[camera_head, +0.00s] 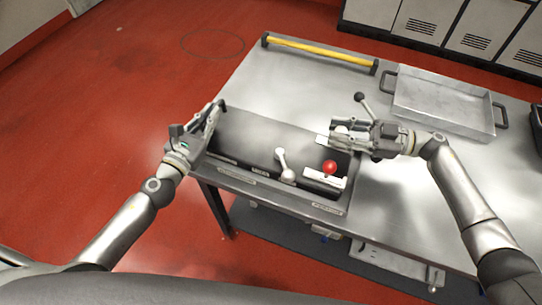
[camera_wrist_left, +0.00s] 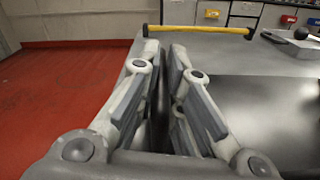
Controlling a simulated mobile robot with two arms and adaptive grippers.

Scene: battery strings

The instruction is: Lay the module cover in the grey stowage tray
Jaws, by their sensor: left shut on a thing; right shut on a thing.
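The module cover (camera_head: 265,132) seems to be the dark flat panel between my two grippers, at the table's left front; I cannot tell if it is lifted. My left gripper (camera_head: 217,108) is shut at its left edge. In the left wrist view that gripper's fingers (camera_wrist_left: 167,70) are close together, with the dark panel (camera_wrist_left: 265,110) to their right. My right gripper (camera_head: 336,134) is shut at the panel's right end, and its fingers hide what they hold. The grey stowage tray (camera_head: 438,84) stands at the table's back right and looks empty.
A yellow bar (camera_head: 318,52) runs along the table's back left edge. A black-knobbed lever (camera_head: 360,98) stands behind my right gripper. In front of the panel are a pale lever (camera_head: 285,168) and a red knob (camera_head: 330,167). Bare tabletop (camera_head: 400,190) lies at the right.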

